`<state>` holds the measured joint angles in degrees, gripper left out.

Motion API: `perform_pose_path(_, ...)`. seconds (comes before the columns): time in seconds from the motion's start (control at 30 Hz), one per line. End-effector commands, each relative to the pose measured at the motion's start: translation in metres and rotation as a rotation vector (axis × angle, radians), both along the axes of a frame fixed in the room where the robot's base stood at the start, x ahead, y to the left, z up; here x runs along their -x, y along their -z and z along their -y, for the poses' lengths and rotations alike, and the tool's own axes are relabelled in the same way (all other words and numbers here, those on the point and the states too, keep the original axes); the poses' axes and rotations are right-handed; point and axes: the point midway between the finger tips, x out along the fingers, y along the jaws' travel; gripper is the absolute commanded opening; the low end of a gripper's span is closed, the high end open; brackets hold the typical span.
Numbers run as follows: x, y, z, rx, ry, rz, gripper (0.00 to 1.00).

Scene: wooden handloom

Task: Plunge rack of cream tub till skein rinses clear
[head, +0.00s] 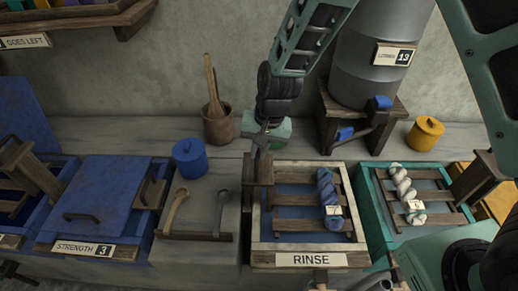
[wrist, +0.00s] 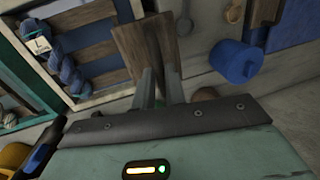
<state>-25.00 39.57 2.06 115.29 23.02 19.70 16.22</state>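The cream tub (head: 342,257), labelled RINSE, stands at the centre front of the head view. A slatted wooden rack (head: 285,200) sits low in it, over blue liquid. A blue skein (head: 327,190) with a small tag lies across the slats; it also shows in the wrist view (wrist: 66,65). The rack's upright wooden handle (head: 258,172) is at the tub's left side. My gripper (head: 261,150) is at the top of this handle. In the wrist view my gripper's fingers (wrist: 160,78) overlap the handle (wrist: 140,45). Whether they clamp it is unclear.
A teal tub (head: 374,215) with a rack and a pale twisted skein (head: 405,188) stands close on the right. A blue lidded pot (head: 190,158) and a blue-covered tub (head: 105,195) are left. A grey barrel (head: 370,70) on a wooden stand is behind.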

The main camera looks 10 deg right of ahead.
Motion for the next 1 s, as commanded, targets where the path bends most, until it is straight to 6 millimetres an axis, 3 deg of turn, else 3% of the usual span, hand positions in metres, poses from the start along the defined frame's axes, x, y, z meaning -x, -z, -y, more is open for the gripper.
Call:
perform_pose_path(0.17, 0.000, -0.004, 0.000, 0.000, 0.000, 0.000, 0.00)
perform_pose_path(0.4, 0.000, -0.035, 0.000, -0.001, -0.001, 0.001, 0.00)
perform_pose_path(0.7, -0.001, -0.037, 0.000, -0.002, -0.001, 0.003, 0.00)
perform_pose_path(0.73, -0.001, -0.037, -0.001, -0.002, 0.000, 0.004, 0.18)
perform_pose_path(0.8, -0.001, -0.037, 0.000, -0.002, 0.000, 0.004, 0.34)
perform_pose_path(1.0, 0.000, -0.035, 0.000, -0.001, 0.000, 0.001, 0.34)
